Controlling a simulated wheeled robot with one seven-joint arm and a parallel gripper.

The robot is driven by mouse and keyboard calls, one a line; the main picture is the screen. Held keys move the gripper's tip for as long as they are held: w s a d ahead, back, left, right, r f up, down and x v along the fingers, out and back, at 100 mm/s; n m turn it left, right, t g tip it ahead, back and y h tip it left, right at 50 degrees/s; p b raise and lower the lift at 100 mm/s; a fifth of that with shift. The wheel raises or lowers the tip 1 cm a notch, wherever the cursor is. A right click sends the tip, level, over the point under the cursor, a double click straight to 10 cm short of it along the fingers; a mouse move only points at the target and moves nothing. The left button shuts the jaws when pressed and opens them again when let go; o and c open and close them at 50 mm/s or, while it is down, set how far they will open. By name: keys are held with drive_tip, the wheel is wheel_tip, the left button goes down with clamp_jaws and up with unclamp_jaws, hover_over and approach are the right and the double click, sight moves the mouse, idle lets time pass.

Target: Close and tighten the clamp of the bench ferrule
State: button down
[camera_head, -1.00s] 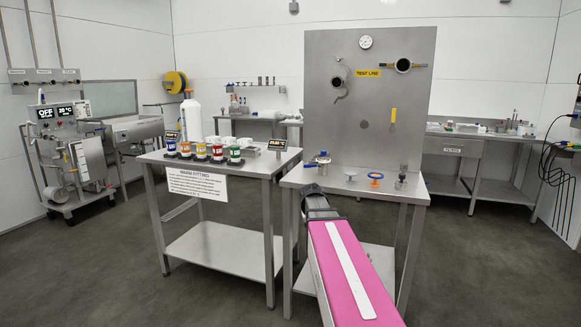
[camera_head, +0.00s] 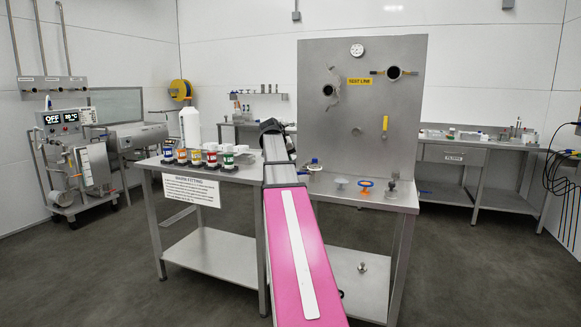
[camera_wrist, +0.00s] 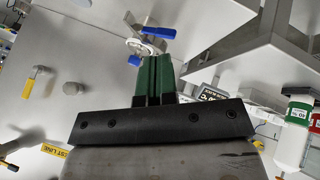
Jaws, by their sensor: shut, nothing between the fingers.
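The bench ferrule with its clamp (camera_head: 313,165) stands at the left of the right-hand bench top, close to my arm; blue parts show on it. In the wrist view a light metal ring and a blue handle (camera_wrist: 158,32) show just beyond my fingertips. The clamp looks partly hidden behind the fingers, and I cannot tell whether it is closed. My gripper (camera_wrist: 157,58) has green fingers pressed together with nothing between them. Its tips look near the clamp, but I cannot tell if they touch it. In the head view my fingers are hidden behind my arm.
A steel panel (camera_head: 410,120) with ports and a yellow handle (camera_head: 385,123) rises behind the bench. A white disc (camera_head: 341,181), a blue-orange ring (camera_head: 366,186) and a steel fitting (camera_head: 391,187) stand to the right. Several coloured jars (camera_head: 196,158) and a white bottle (camera_head: 190,125) stand left.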

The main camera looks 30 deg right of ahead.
sight(306, 172)
drive_tip(key=x, duration=0.9)
drive_tip(key=shift+d+f, duration=0.1)
drive_tip(key=shift+f, duration=0.1)
drive_tip(key=shift+s+d+r, duration=0.1)
drive_tip(key=shift+s+d, duration=0.1)
drive_tip(key=shift+d, duration=0.35)
drive_tip(key=shift+s+d+r, duration=0.1)
drive_tip(key=shift+s+d, duration=0.1)
drive_tip(key=shift+d, duration=0.35)
drive_tip(key=shift+s+d, duration=0.25)
drive_tip(key=shift+d, duration=0.5)
drive_tip(key=shift+s+d, duration=0.1)
